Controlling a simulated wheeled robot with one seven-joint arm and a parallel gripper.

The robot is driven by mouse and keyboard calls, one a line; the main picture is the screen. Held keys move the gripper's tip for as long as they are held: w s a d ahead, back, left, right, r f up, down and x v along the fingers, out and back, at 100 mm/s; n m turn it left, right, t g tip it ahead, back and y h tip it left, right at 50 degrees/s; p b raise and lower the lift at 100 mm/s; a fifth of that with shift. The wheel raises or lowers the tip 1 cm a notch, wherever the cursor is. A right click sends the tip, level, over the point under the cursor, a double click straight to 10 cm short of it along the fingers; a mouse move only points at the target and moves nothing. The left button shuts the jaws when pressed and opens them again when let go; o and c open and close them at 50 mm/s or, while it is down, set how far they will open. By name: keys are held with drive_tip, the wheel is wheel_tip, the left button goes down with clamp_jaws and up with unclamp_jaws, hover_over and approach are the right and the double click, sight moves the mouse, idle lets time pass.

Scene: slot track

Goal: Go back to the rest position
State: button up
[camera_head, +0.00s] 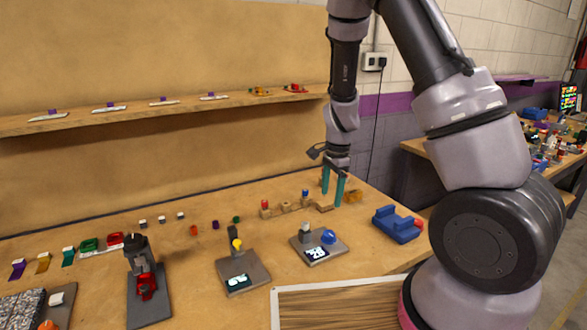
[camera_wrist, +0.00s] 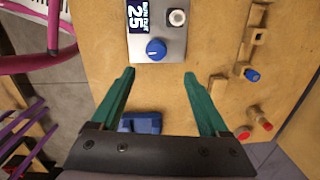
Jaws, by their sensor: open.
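My gripper (camera_head: 333,189) hangs down over the right part of the wooden workbench (camera_head: 190,238), its two teal fingers apart and nothing between them. In the wrist view the gripper (camera_wrist: 160,75) is open, with the bench top below it. A grey panel with a blue knob (camera_wrist: 156,49) and a display reading 25 lies ahead of the fingers. The same panel shows in the head view (camera_head: 330,250). A blue block-like holder (camera_wrist: 141,122) is partly hidden behind the gripper body; it is at the bench's right side in the head view (camera_head: 397,226).
Wooden track pieces with red and blue pegs (camera_wrist: 250,75) lie close to the right finger. A shelf (camera_head: 150,112) runs along the back board. Another panel (camera_head: 243,273) and a black-and-red device (camera_head: 146,285) stand further left. A second bench (camera_head: 425,150) is behind my arm.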

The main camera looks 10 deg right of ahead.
drive_tip(key=s+d+r+n+t+y, duration=0.1)
drive_tip(key=s+r+n, duration=0.15)
drive_tip(key=r, duration=0.85)
drive_tip(key=s+d+r+n+t+y, duration=0.1)
drive_tip(key=s+r+n+t+y, duration=0.15)
drive_tip(key=r, duration=0.75)
drive_tip(key=s+d+r+n+t+h, duration=0.1)
drive_tip(key=s+d+r+n, duration=0.1)
drive_tip(key=s+r, duration=0.4)
drive_tip(key=s+d+r+n+t+h, duration=0.1)
drive_tip(key=s+d+r+n+t, duration=0.1)
drive_tip(key=s+r, duration=0.4)
drive_tip(key=shift+s+r+n, duration=0.3)
drive_tip(key=shift+s+n, duration=0.4)
drive_tip(key=shift+s, duration=0.5)
